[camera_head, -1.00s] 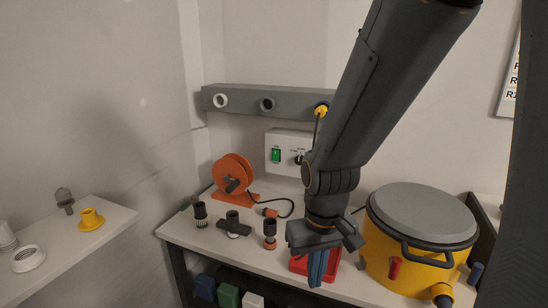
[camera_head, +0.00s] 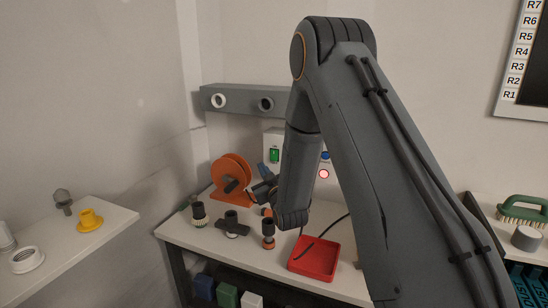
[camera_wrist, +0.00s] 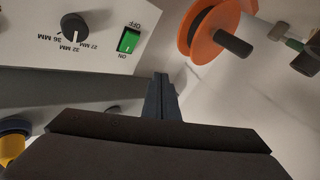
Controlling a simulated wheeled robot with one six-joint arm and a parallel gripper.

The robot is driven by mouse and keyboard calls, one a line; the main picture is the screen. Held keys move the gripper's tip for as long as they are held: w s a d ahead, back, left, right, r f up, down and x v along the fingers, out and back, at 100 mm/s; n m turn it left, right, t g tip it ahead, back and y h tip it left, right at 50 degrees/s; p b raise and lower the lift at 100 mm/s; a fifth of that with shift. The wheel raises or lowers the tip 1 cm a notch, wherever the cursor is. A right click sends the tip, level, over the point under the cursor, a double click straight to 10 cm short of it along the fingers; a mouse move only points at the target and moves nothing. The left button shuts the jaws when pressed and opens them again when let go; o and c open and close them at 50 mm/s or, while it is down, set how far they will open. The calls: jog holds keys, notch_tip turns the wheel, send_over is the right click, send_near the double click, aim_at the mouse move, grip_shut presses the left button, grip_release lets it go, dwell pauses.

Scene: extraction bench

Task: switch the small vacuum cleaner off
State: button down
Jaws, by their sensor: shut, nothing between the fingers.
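A pale control box (camera_head: 268,139) on the back wall carries a green rocker switch (camera_head: 275,155). In the wrist view the switch (camera_wrist: 129,41) sits between upside-down ON and OFF labels, beside a black knob (camera_wrist: 75,27) with millimetre marks. I cannot tell which way the rocker is pressed. My gripper (camera_head: 263,170) is shut and empty, in front of and just below the box. In the wrist view its fingers (camera_wrist: 161,78) point up, to the lower right of the switch and apart from it. The yellow vacuum drum is hidden behind my arm in the head view.
An orange reel (camera_head: 232,175) stands left of my gripper; in the wrist view it (camera_wrist: 212,30) is close on the right. Several dark fittings (camera_head: 233,225) and a red tray (camera_head: 315,258) are on the bench. A pink-red light (camera_head: 324,174) shows right of the box.

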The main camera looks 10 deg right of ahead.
aim_at(272, 161)
jog(key=shift+w+a+r+t+y, duration=0.1)
jog(key=shift+r+t+y, duration=0.2)
jog(key=shift+r+t, duration=0.25)
jog(key=shift+f, duration=0.15)
jog(key=shift+w+d+f+b, duration=0.2)
jog(key=shift+w+d+b, duration=0.55)
jog(key=shift+w, duration=0.45)
jog(key=shift+w+d+f+b, duration=0.25)
jog(key=shift+w+d+b, duration=0.25)
jog(key=shift+w+d, duration=0.55)
jog(key=shift+w+d+f+b, duration=0.2)
jog(key=shift+w+d+b, duration=0.5)
jog(key=shift+w, duration=0.6)
jog(key=shift+d, duration=0.1)
